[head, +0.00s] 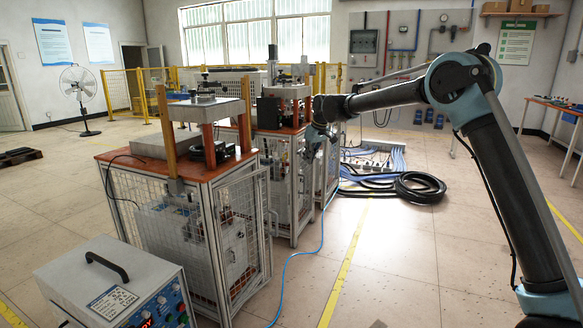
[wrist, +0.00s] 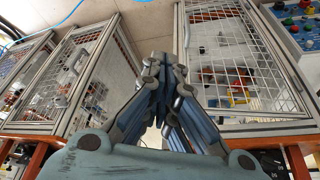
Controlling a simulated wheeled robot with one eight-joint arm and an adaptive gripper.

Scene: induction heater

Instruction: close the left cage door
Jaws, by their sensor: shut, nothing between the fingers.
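The left cage (head: 111,190) is the nearest wire-mesh cabinet in the head view, under an orange top. Its mesh door (head: 238,235) is on the right-hand side and seems to stand slightly out from the frame; the exact gap is unclear. In the wrist view the mesh door (wrist: 222,48) fills the upper right, with coloured parts behind it. My gripper (head: 318,133) is beyond and to the right of this door in the head view. In the wrist view my gripper (wrist: 166,62) has its fingers together and empty, beside the door's frame edge; contact cannot be told.
Further cages (head: 287,190) stand behind the left one. A grey control box (head: 95,275) stands in front. A blue hose (head: 291,262) crosses the floor, and a black hose coil (head: 420,187) lies farther back. The floor right of the cages is mostly clear.

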